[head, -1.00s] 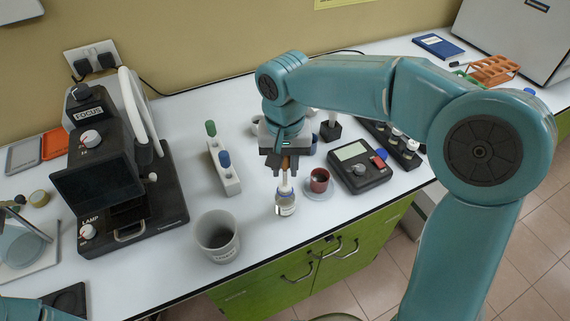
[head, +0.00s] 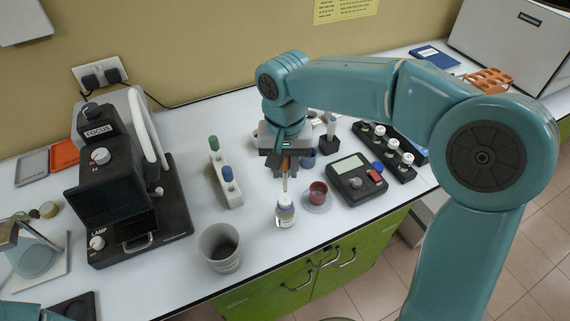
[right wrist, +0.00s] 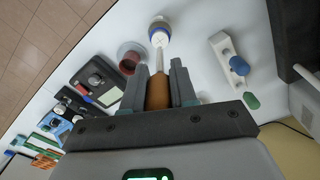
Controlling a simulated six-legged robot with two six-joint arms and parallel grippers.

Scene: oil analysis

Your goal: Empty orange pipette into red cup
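My right gripper (head: 284,166) is shut on the orange pipette (head: 286,163), which points down above a small clear bottle (head: 285,217) with a white and blue top. The right wrist view shows the pipette's orange bulb (right wrist: 158,93) between the fingers and its pale stem reaching to the bottle top (right wrist: 159,33). I cannot tell whether the tip is still inside the neck. The red cup (head: 318,191) stands on a saucer just right of the bottle, and also shows in the right wrist view (right wrist: 129,62).
A grey beaker (head: 220,246) stands front left of the bottle. A white rack (head: 231,191) with green- and blue-topped pipettes is behind left. A black meter (head: 357,180) and vial rack (head: 389,148) are right of the cup. A black microscope-like instrument (head: 125,200) stands at left.

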